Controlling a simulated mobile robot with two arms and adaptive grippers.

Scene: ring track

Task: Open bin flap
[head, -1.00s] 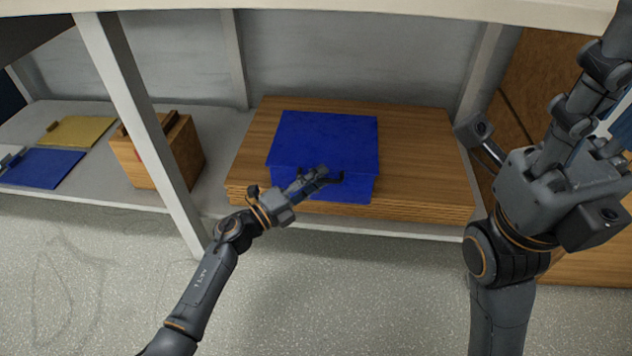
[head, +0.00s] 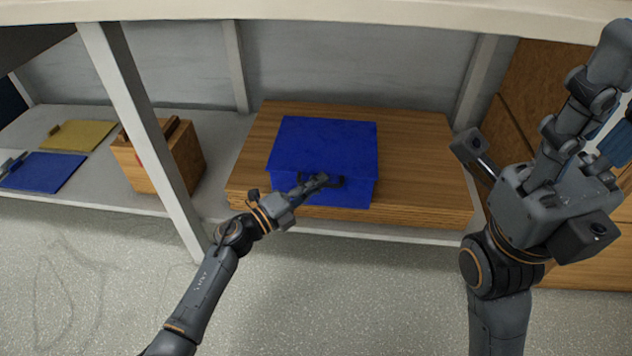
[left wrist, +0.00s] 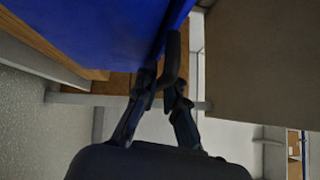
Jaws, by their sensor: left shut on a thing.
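A blue bin (head: 350,192) stands on a stack of wooden boards on the low shelf. Its flat blue flap (head: 325,142) lies closed over the top. My left gripper (head: 325,181) is at the bin's front and is shut on a small dark handle there. In the left wrist view, the fingers (left wrist: 160,90) close around the dark handle (left wrist: 172,62) beside the blue surface (left wrist: 95,30). The fingers partly hide the handle in the head view. My right gripper (head: 590,120) is raised at the right, away from the bin; its fingertip gap is unclear.
The wooden boards (head: 425,150) lie under the bin. A white post (head: 145,120) stands left of them, and a tabletop edge (head: 320,35) runs overhead. A wooden box (head: 185,155), a blue panel (head: 45,172) and a yellow panel (head: 75,135) sit at left. The floor in front is clear.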

